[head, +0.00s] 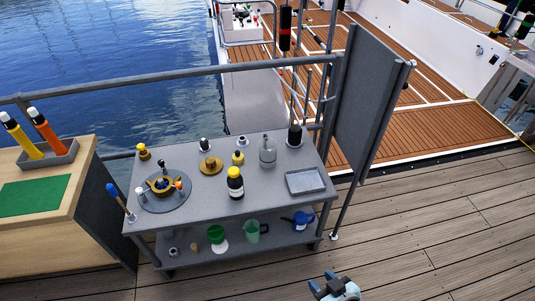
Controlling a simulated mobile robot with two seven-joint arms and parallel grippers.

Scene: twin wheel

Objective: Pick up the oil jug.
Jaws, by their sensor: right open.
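On the lower shelf of the grey cart stand a blue spouted jug (301,221) at the right and a green translucent jug with a handle (252,232) near the middle. I cannot tell for sure which is the oil jug. Both look upright, under the top's front edge. My right gripper (321,282) is open and empty at the bottom edge of the head view, over the deck, in front of the cart and apart from both jugs. My left gripper is not in view.
The cart top (215,205) holds a dark yellow-capped bottle (235,184), a round tray (152,202), a grey tray (306,183) and small parts. A green funnel (216,236) stands left of the green jug. A grey panel (367,105) rises behind right. Deck planks (430,240) are clear.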

